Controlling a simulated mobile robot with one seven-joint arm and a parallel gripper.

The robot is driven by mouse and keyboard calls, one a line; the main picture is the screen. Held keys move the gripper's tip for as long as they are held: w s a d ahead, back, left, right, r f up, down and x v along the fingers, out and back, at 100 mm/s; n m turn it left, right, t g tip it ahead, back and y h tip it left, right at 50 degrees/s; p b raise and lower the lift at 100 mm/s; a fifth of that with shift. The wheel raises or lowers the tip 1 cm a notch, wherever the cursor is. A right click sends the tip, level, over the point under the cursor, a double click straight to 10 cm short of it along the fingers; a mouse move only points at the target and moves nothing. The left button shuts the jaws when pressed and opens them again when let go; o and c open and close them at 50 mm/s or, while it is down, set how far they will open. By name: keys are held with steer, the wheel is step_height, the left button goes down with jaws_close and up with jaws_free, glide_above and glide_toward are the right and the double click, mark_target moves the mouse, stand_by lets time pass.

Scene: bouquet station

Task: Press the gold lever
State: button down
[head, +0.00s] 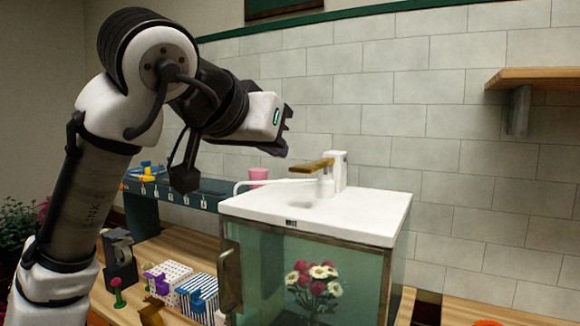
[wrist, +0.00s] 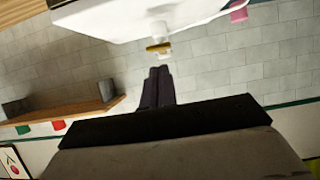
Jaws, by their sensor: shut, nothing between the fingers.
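The fingertips are partly dark and hard to make out in the head view.
The cabinet's white top (head: 370,206) lies below my gripper, and a bouquet (head: 312,281) shows behind its glass. A wooden wall shelf (head: 535,78) is at the upper right. The tiled wall is close behind.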

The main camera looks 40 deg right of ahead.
steer(key=shift+v, duration=1.55)
steer(key=shift+s+r, duration=0.15)
steer(key=shift+d, duration=0.1)
